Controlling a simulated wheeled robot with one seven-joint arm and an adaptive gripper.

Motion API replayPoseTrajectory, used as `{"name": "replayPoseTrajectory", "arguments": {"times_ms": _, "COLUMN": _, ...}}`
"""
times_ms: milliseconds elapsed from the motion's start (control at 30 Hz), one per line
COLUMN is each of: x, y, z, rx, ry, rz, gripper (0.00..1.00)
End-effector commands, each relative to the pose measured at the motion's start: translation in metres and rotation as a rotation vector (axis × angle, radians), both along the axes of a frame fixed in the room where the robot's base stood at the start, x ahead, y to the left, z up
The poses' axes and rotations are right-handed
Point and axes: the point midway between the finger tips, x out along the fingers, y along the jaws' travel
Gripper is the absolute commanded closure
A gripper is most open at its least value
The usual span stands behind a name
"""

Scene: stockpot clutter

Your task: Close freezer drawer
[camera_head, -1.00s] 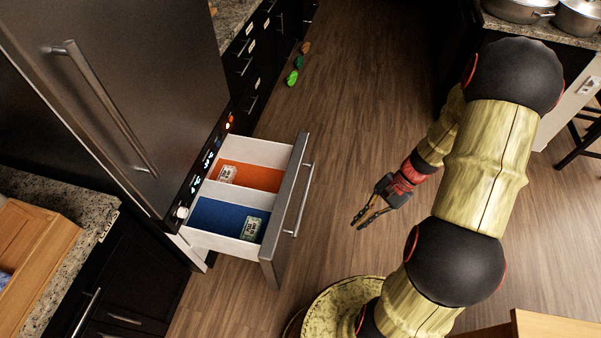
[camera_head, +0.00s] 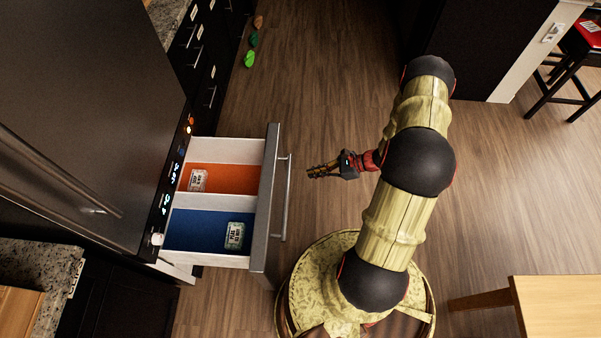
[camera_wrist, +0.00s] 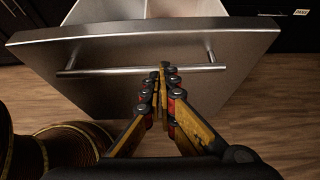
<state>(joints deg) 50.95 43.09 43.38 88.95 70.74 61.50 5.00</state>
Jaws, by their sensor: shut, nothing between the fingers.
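The freezer drawer (camera_head: 266,205) stands pulled out from the bottom of the steel fridge (camera_head: 85,105). It has an orange section and a blue section, each with a small white labelled item inside. Its bar handle (camera_head: 286,198) runs along the steel front. My gripper (camera_head: 310,172) is shut and empty, a short gap to the right of the handle, pointing at the drawer front. In the wrist view the gripper tips (camera_wrist: 162,70) overlap the handle (camera_wrist: 110,71) near the middle of the steel front (camera_wrist: 100,95); contact cannot be told.
Dark cabinets (camera_head: 205,60) stand beyond the fridge. Several small green and brown things (camera_head: 249,58) lie on the floor by them. A wooden table (camera_head: 560,305) is at the lower right.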

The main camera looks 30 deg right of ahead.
Motion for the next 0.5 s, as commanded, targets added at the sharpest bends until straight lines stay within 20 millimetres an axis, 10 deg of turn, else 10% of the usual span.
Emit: {"name": "replayPoseTrajectory", "arguments": {"times_ms": 500, "x": 0.046, "y": 0.071, "z": -0.048, "rx": -0.001, "ry": 0.001, "rz": 0.007, "gripper": 1.00}}
